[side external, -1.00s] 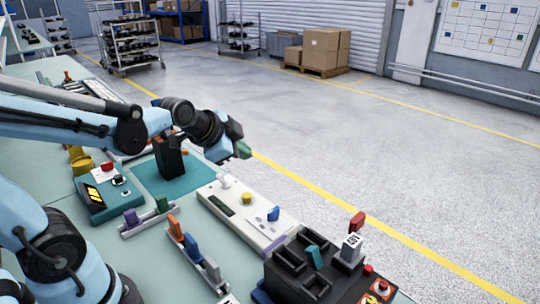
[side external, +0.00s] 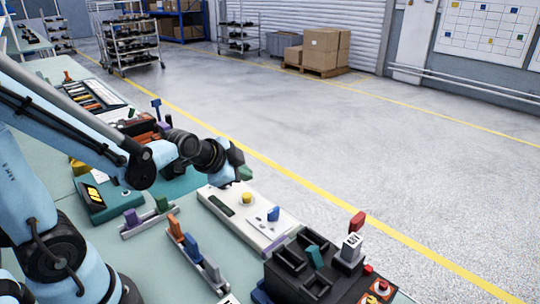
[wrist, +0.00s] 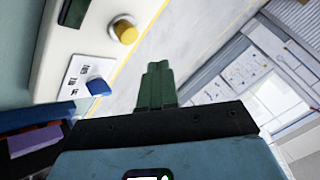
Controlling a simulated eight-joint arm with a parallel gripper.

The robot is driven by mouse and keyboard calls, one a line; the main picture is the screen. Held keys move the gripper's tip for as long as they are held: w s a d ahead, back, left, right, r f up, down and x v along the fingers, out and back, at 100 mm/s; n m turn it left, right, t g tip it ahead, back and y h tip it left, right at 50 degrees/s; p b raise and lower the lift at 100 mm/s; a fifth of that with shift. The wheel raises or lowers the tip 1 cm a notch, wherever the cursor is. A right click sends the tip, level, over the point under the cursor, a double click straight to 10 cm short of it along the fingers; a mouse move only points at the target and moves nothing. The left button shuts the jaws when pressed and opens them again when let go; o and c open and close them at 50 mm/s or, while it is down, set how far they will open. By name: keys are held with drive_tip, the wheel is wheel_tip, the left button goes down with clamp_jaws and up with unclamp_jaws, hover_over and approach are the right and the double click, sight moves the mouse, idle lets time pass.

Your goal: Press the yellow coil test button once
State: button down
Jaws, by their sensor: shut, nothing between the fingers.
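The yellow button (side external: 247,198) stands on a long white panel (side external: 228,217) at the bench edge. In the wrist view the yellow button (wrist: 124,31) is at the upper left, on the white panel (wrist: 48,60). A blue rocker or knob (side external: 273,214) is beside it on the same panel; it also shows in the wrist view (wrist: 101,87). My gripper (side external: 243,173) has green fingers, closed together and empty. It is above and beyond the panel's far end, apart from the button. In the wrist view my gripper (wrist: 157,70) points past the panel's edge toward the floor.
A black tray (side external: 300,272) with compartments is at the front right, with a red-topped post behind it. A rail of coloured blocks (side external: 192,245) lies left of the panel. A teal box (side external: 108,202) stands farther left.

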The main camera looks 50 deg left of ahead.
sight(244, 197)
drive_tip(key=shift+f, duration=1.4)
drive_tip(key=shift+f, duration=0.15)
idle(1.0)
drive_tip(key=shift+f, duration=0.3)
drive_tip(key=shift+f, duration=0.5)
idle(0.7)
drive_tip(key=shift+r, duration=0.95)
drive_tip(key=shift+r, duration=2.5)
